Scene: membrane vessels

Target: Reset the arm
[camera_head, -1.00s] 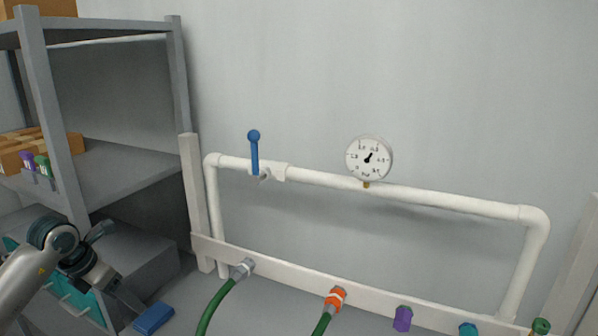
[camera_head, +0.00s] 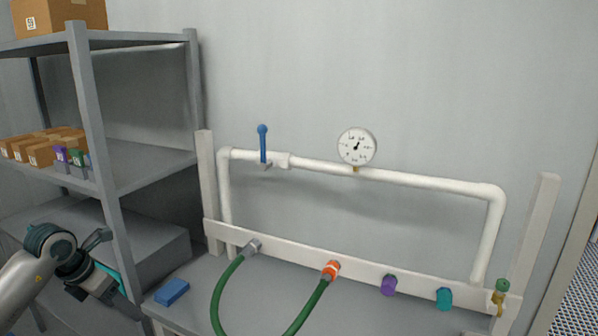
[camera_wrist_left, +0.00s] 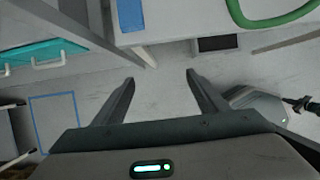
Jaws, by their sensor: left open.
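My left arm comes in at the lower left of the head view, in front of the grey shelf. Its gripper (camera_head: 112,262) is only partly seen there. In the left wrist view the two fingers of my left gripper (camera_wrist_left: 160,88) stand wide apart with nothing between them, above the pale floor. It is apart from the bench (camera_head: 235,293), which lies to its right in the head view. My right gripper is not seen.
The bench carries a white pipe frame with a blue-handled valve (camera_head: 263,148), a gauge (camera_head: 357,147), a green hose (camera_head: 217,290) and coloured fittings. A blue block (camera_head: 172,291) lies on its left end. The grey shelf (camera_head: 150,166) holds boxes.

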